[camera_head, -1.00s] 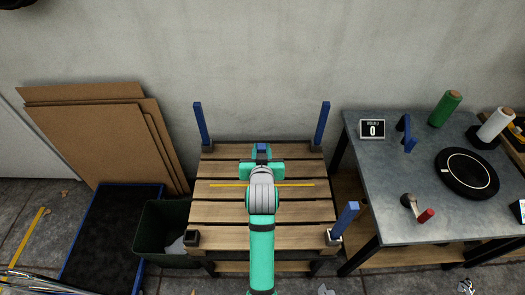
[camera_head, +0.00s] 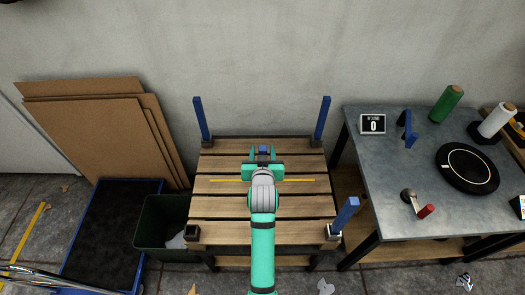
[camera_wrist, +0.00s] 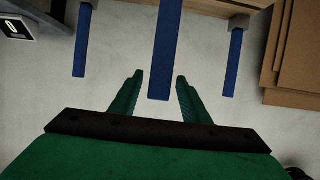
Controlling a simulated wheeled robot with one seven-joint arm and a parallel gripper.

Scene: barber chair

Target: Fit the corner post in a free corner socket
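A blue corner post (camera_head: 263,150) shows between the fingers of my gripper (camera_head: 263,153), over the middle of the wooden slatted platform (camera_head: 225,212). In the wrist view the post (camera_wrist: 166,50) runs from the top edge to an end between the fingers (camera_wrist: 159,80). Gaps show on both sides, so my gripper looks open around it. The post's lower part is hidden or out of frame. Blue posts stand at the back left (camera_head: 201,118), back right (camera_head: 322,118) and front right (camera_head: 346,213) corners. The front left socket (camera_head: 192,234) is empty.
A grey worktable (camera_head: 385,175) on the right holds a display (camera_head: 373,124), film rolls and a black disc (camera_head: 467,168). A dark bin (camera_head: 160,222) and cardboard sheets (camera_head: 95,130) are on the left. A yellow strip (camera_head: 225,181) crosses the platform.

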